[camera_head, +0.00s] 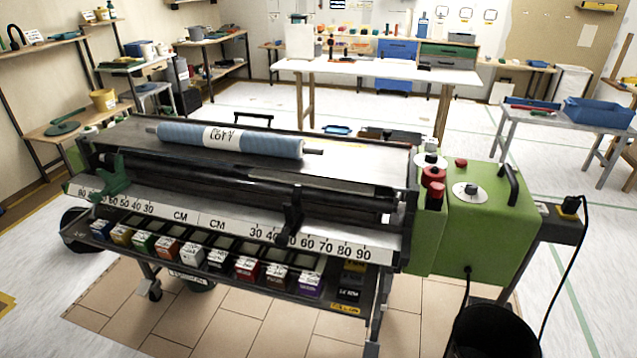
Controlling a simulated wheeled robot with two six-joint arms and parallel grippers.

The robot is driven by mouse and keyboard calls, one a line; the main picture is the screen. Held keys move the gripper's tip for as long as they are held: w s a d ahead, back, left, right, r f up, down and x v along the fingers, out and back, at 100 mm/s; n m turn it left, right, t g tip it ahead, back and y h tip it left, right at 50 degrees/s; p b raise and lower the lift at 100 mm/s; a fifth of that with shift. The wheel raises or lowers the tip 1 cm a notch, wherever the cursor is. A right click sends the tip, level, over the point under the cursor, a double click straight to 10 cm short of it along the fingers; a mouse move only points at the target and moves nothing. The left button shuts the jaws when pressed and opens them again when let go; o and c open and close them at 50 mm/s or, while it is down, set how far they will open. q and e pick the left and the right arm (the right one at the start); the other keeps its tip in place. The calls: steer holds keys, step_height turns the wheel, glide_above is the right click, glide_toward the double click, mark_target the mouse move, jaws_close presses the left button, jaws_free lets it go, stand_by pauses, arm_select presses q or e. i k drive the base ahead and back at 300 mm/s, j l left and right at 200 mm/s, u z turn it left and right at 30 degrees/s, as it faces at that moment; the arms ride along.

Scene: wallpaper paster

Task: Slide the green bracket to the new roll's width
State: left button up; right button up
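The green bracket (114,181) sits at the left end of the pasting machine, on the rail over the white ruler strip (180,215). It stands near the high numbers of the left scale, around 60 to 80; its exact reading is hard to tell. A blue roll (262,142) with a white handwritten label lies on top of the machine, on a dark rod. A black bracket (292,212) sits right of centre, near 30 to 40 on the right scale. Neither of my grippers shows in this view.
A green motor box (490,225) with red and black knobs closes the machine's right end. A rack of several small coloured boxes (247,268) hangs below the ruler. A black bin (490,335) stands at the front right. Tiled floor in front is clear.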

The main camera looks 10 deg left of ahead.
mark_target(115, 183)
steer(key=u, duration=1.7)
